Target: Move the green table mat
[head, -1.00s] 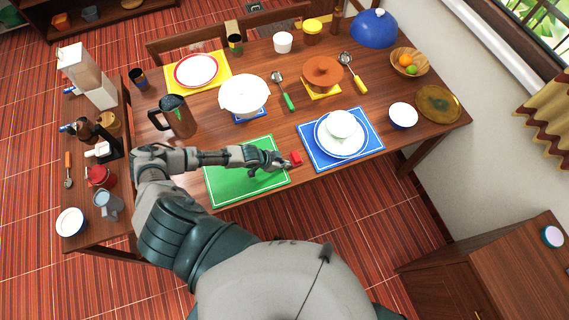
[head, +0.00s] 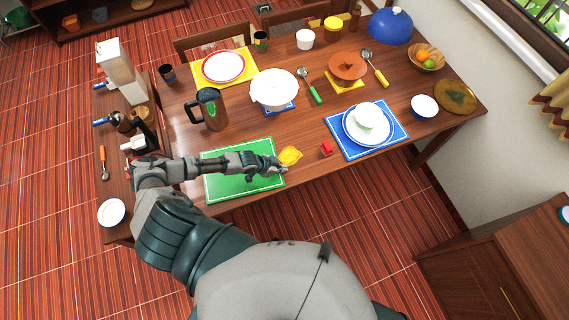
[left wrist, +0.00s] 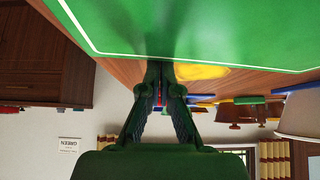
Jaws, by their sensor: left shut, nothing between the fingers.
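The green table mat (head: 240,187), with a thin white border, lies near the front edge of the wooden table. My left arm passes over the mat and hides part of it. My left gripper (head: 283,168) is shut and empty, low at the mat's right edge. In the left wrist view the shut fingers (left wrist: 160,68) point along the green mat (left wrist: 200,30), close to it; I cannot tell whether they touch it. A yellow piece (head: 290,155) lies just beyond the fingertips. My right gripper is not in view.
A dark jug (head: 210,108) stands behind the green mat. A white pot (head: 273,89) is farther back.

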